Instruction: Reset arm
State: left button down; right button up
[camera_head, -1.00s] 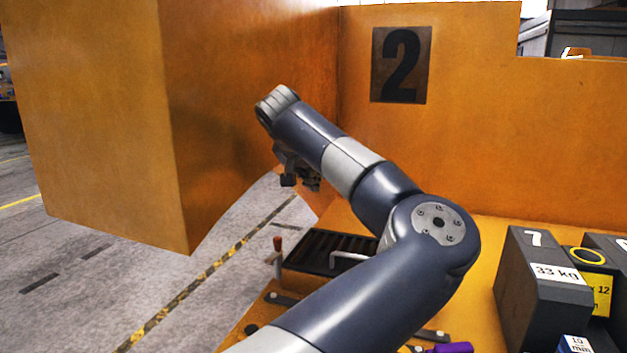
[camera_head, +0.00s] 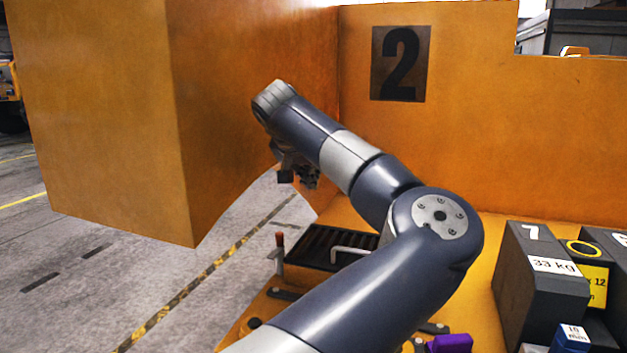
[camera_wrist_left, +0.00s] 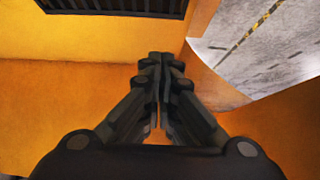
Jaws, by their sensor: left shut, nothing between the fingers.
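My left arm reaches in from the bottom of the head view, bends at an elbow and points up and left. My left gripper (camera_head: 298,177) hangs below the wrist, near the side of the big orange block, small and partly hidden by the arm. In the left wrist view the left gripper (camera_wrist_left: 161,62) is shut, its fingertips together with nothing between them. An orange surface lies beyond the fingers. My right gripper is not in view.
A big orange block (camera_head: 105,120) stands at the left, and an orange wall (camera_head: 480,130) marked 2 is behind. A dark slatted grate (camera_head: 325,245) lies on the orange surface. Dark castings (camera_head: 540,290), one labelled 33 kg, stand at the right. A purple item (camera_head: 450,343) lies in front.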

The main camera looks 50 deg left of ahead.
pick_arm(q)
jog(key=v, duration=1)
